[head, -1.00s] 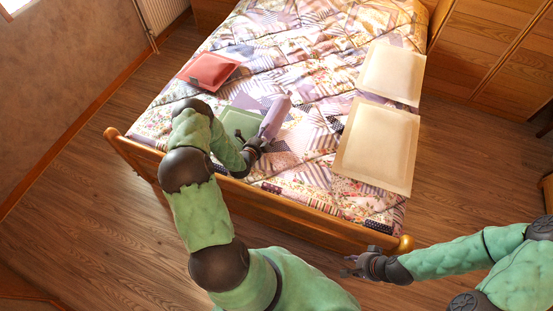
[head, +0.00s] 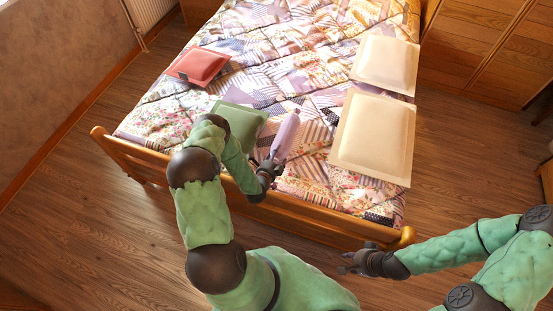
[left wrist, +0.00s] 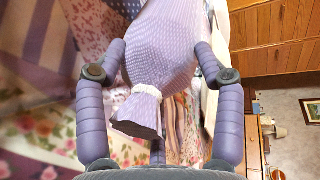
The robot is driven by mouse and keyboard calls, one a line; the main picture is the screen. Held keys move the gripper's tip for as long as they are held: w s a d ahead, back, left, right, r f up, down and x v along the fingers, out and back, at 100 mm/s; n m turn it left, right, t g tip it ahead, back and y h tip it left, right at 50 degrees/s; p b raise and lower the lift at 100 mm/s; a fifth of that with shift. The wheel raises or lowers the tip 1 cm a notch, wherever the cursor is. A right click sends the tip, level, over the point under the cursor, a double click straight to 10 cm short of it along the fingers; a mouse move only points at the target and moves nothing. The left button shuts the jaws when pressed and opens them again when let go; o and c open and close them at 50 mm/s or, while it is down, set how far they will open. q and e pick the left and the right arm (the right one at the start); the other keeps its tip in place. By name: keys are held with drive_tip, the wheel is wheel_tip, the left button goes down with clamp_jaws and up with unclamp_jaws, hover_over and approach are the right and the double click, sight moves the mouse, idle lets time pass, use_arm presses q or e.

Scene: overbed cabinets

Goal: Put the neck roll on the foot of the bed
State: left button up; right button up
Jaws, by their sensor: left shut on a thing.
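The neck roll (head: 286,136) is a lilac cylinder with a gathered end. My left gripper (head: 270,168) is shut on its near end and holds it over the near part of the bed (head: 290,85), close to the wooden footboard (head: 330,229). In the left wrist view the neck roll (left wrist: 165,45) lies between the two fingers, its white-tied end (left wrist: 147,91) toward the palm. I cannot tell whether its underside touches the quilt. My right gripper (head: 350,264) is empty, outside the bed beyond the footboard's right end; its fingers look spread.
A green cushion (head: 240,118) lies just left of the neck roll, partly behind my left arm. A red cushion (head: 198,66) lies farther left. Two cream pillows (head: 374,137) (head: 386,64) lie along the right side. Patchwork quilt between them is bare.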

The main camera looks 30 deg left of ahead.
use_arm(q)
drive_tip(key=shift+f, duration=0.6)
drive_tip(key=shift+r, duration=0.1)
drive_tip(key=shift+c, duration=0.7)
drive_tip(key=o, duration=1.5)
use_arm(e)
drive_tip(key=shift+f, duration=0.2)
